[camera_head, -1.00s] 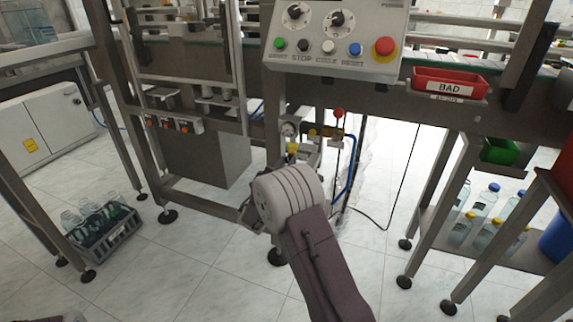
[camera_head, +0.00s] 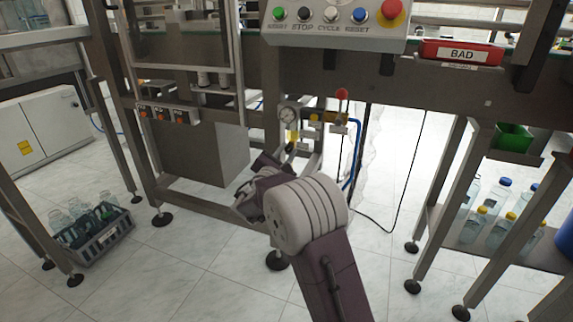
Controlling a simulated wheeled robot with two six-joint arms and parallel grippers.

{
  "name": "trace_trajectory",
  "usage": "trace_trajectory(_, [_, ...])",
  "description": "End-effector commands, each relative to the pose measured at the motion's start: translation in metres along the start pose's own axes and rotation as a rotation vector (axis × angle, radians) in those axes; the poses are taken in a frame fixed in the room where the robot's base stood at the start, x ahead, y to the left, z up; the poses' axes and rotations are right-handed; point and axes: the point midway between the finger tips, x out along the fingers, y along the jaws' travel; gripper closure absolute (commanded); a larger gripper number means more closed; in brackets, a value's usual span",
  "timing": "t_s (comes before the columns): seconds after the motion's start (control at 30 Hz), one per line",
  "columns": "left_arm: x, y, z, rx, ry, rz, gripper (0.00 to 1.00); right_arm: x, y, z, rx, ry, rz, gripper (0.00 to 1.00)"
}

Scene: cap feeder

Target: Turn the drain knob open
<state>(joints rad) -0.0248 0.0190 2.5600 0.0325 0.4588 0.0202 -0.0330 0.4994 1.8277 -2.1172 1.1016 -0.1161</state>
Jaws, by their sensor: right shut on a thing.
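The air service unit hangs under the machine beam, with a round gauge (camera_head: 287,115) and a yellow part (camera_head: 293,136) below it. The drain knob itself is too small and too covered to make out clearly. My right arm comes in from the bottom. Its grey and purple wrist stands in front of and just below the unit, and my right gripper (camera_head: 288,153) reaches to just under the yellow part. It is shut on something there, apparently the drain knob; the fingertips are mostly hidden. My left gripper is not in view.
A red-topped lever (camera_head: 342,94) and a blue hose (camera_head: 357,150) are close right of the unit. A control panel (camera_head: 335,38) and red BAD bin (camera_head: 462,52) are above. A bottle crate (camera_head: 95,240) stands on the floor at left.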

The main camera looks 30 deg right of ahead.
Motion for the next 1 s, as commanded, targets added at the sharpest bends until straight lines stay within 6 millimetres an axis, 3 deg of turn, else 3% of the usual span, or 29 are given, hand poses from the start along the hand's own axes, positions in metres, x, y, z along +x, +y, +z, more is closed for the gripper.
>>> trace_trajectory(0.03, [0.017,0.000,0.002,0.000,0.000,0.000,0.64,-0.001,-0.004,-0.008,0.043,-0.001,0.001,1.00])
trace_trajectory(0.1, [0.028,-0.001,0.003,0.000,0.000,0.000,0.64,-0.001,-0.005,-0.008,0.109,-0.004,0.000,1.00])
trace_trajectory(0.5, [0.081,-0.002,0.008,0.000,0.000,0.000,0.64,-0.001,-0.003,-0.006,0.483,-0.017,-0.003,1.00])
trace_trajectory(1.0, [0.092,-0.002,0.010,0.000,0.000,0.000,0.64,0.000,-0.001,-0.003,0.803,-0.028,-0.008,1.00])
